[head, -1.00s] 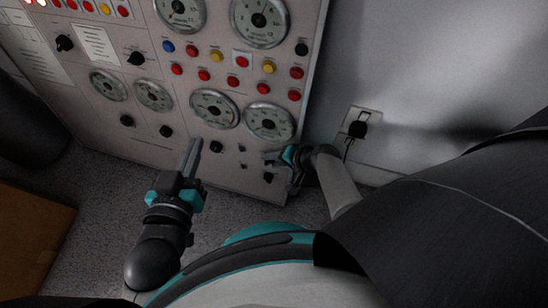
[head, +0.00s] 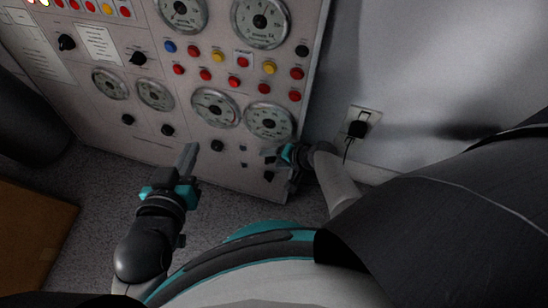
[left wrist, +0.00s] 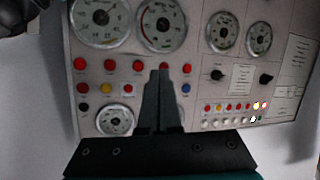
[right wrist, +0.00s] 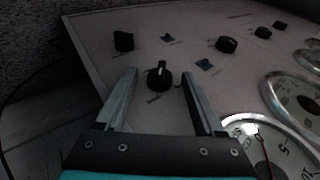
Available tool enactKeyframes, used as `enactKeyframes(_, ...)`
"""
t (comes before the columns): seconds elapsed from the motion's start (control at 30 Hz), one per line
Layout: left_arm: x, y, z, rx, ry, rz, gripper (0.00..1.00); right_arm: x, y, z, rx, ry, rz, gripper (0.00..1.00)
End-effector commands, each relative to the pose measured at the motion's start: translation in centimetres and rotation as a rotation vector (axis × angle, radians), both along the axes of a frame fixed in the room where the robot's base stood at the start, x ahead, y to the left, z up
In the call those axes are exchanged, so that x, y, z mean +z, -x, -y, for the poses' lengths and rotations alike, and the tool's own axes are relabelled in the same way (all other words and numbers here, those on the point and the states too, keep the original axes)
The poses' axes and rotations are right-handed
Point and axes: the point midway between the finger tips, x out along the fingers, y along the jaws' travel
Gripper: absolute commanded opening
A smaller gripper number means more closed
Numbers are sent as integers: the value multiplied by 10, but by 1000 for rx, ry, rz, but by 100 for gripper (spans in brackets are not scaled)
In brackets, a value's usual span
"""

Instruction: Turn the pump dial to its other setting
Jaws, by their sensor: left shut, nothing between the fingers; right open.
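A black dial knob (right wrist: 159,76) with a pale pointer mark stands on the panel in the right wrist view, between the fingers of my open right gripper (right wrist: 158,84). I cannot tell whether the fingers touch it, and its label is unreadable. In the head view my right gripper (head: 271,158) is at the panel's lower right and hides that knob. My left gripper (head: 189,150) is shut and empty, in front of the panel's lower edge. It also shows in the left wrist view (left wrist: 163,76), pointing at the panel.
The grey panel (head: 215,174) carries several gauges, lamps and other black knobs, such as one (head: 217,146) left of my right gripper. A wall outlet with a black plug (head: 358,129) is at right. A brown box (head: 35,235) lies at lower left.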

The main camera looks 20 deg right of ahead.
Motion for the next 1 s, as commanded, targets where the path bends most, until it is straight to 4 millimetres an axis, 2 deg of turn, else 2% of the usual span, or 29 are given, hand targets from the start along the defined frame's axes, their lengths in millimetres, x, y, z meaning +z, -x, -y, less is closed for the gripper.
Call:
enactKeyframes(0.33, -2, 2, -2, -1, -15, -28, 0, 3, 1, 1, -1, 0, 0, 70)
enactKeyframes(0.67, -4, 9, -24, 20, -102, -186, 0, 15, 7, 7, 0, 1, -1, 70)
enactKeyframes(1.0, -4, 27, -49, 49, -189, -370, 0, 28, 14, 15, -1, 1, 1, 70)
